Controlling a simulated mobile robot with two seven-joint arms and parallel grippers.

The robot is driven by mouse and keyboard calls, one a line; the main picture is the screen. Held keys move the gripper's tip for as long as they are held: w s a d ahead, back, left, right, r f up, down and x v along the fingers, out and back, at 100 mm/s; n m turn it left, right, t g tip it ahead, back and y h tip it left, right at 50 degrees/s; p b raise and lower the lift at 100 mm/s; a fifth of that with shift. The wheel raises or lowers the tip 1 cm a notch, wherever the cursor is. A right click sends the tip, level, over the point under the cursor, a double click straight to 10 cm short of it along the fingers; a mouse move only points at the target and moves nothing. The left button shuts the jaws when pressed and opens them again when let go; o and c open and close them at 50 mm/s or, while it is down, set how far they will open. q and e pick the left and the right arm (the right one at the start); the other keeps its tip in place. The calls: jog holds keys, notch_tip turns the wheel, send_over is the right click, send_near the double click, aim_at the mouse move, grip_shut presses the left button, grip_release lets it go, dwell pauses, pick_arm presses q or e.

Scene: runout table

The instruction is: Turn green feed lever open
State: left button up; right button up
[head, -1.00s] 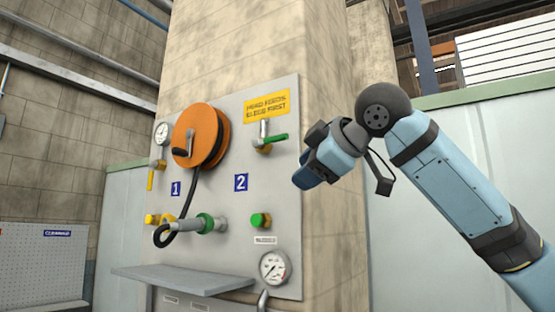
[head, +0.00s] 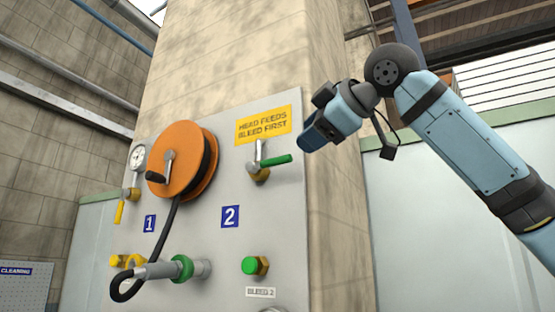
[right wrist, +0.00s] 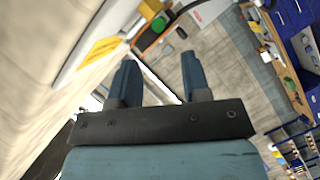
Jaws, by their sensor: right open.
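The green feed lever (head: 276,160) sticks out to the right, nearly level, from a brass valve at the upper right of the grey panel. In the right wrist view its green end (right wrist: 158,24) shows ahead, slightly left of the space between the fingers. My right gripper (head: 305,142) is just right of the lever and a little above it in the head view, apart from it. In the right wrist view the right gripper (right wrist: 158,80) has its two fingers wide apart with nothing between them. My left gripper is not in view.
The panel (head: 205,240) carries an orange hose reel (head: 185,165), a yellow lever (head: 120,210), a gauge (head: 138,157), a hose coupling (head: 165,269) and a green cap (head: 250,266). A yellow sign (head: 263,125) sits above the green lever. A wooden bench (right wrist: 272,60) shows in the wrist view.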

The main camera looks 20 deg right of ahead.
aim_at(285, 156)
jog(key=p+x, duration=0.1)
jog(key=x, duration=0.9)
jog(key=shift+w, duration=0.1)
grip_shut()
